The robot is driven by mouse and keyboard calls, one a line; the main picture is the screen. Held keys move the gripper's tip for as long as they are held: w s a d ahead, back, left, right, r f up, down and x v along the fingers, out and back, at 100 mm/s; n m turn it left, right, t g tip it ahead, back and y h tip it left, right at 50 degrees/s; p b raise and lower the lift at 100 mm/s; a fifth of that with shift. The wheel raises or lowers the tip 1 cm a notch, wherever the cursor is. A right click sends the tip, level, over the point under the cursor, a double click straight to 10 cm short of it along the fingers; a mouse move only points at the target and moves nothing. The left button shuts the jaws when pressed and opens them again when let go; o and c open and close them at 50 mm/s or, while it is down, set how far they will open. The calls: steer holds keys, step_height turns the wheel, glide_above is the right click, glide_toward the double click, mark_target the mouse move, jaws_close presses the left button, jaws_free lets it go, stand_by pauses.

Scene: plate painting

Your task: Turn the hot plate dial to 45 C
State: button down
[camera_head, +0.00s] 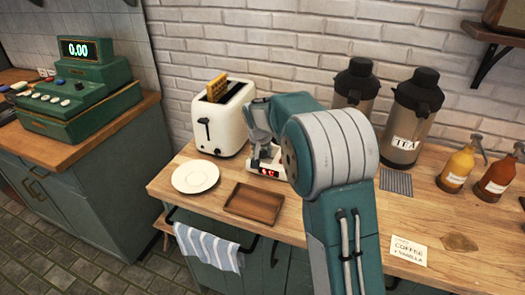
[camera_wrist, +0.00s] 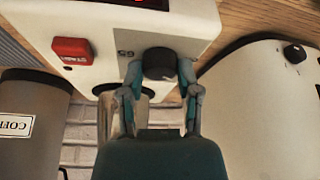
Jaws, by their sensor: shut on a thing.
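The white hot plate (camera_head: 254,170) sits on the wooden counter between the toaster and my arm, partly hidden by my arm, with a small red-lit display (camera_head: 268,172) too blurred to read. In the wrist view, the hot plate (camera_wrist: 200,22) fills the top, with a black round dial (camera_wrist: 159,64) and a red switch (camera_wrist: 72,50) on its face. A printed number beside the dial is seen upside down. My gripper (camera_wrist: 160,84) is shut on the dial, one finger on each side. My gripper also shows in the head view (camera_head: 264,152), above the hot plate.
A cream toaster (camera_head: 222,125) with bread stands close on the left. A white plate (camera_head: 195,176) and a brown wooden tray (camera_head: 254,201) lie in front. Dark-topped dispensers (camera_head: 405,140) and pump bottles (camera_head: 457,168) stand to the right.

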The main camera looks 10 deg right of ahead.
steer(key=m, duration=0.2)
steer(key=m+g+h, duration=0.1)
steer(key=m, duration=0.2)
steer(key=shift+a+f+m+h, duration=0.2)
steer(key=shift+f+m+h, duration=0.05)
steer(key=shift+m+h, duration=0.05)
steer(key=shift+g, duration=0.3)
steer(key=shift+c, duration=1.5)
jaws_free()
steer(key=shift+a+r, duration=0.1)
steer(key=shift+r, duration=0.2)
steer(key=v, duration=1.1)
steer(key=shift+a+r, duration=0.15)
steer(key=shift+a, duration=0.1)
